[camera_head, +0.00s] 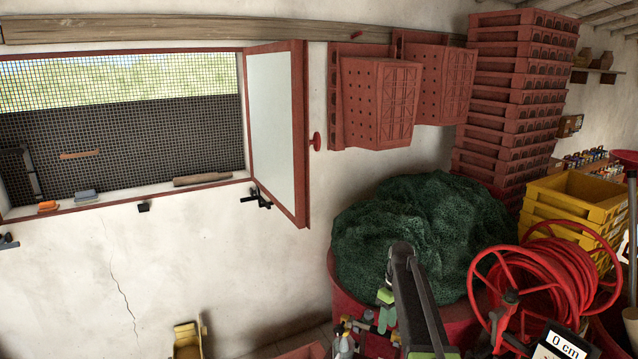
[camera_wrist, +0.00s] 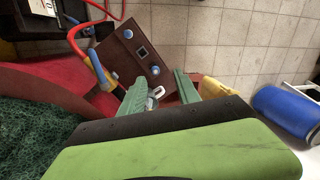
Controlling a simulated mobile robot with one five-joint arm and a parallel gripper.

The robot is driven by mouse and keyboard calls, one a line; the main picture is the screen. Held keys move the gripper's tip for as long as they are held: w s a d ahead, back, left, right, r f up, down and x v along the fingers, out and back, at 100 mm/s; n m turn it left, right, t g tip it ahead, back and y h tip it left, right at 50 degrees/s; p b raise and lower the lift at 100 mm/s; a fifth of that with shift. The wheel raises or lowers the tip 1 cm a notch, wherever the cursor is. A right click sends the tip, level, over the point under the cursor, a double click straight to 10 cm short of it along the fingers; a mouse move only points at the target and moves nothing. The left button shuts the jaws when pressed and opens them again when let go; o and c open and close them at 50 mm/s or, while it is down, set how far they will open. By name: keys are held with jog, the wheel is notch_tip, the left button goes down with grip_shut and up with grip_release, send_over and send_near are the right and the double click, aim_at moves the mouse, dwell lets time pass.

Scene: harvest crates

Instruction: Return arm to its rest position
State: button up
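My arm (camera_head: 415,300) shows in the head view at the bottom, right of centre, in front of a heap of green netting. It is dark, and light green parts show beside it. In the wrist view my gripper (camera_wrist: 160,76) has two green fingers standing apart, so it is open. A small pale metal piece (camera_wrist: 156,92) shows between the fingers, lower down; I cannot tell whether it is touched or lies beyond. Beyond the fingertips is a brown box (camera_wrist: 118,62) with blue round knobs.
Green netting (camera_head: 420,225) fills a red tub (camera_head: 333,275). A red hose reel (camera_head: 545,280) and yellow crates (camera_head: 575,195) stand to the right. An open window shutter (camera_head: 275,130) juts from the wall.

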jog(key=s+a+f+m, duration=0.1)
jog(key=s+m, duration=0.3)
jog(key=s, duration=0.6)
jog(key=s+a+f+m+t+h+b, duration=0.1)
jog(key=s+a+m, duration=0.3)
jog(key=s, duration=0.7)
jog(key=shift+a, duration=0.3)
dwell(2.5)
dwell(2.7)
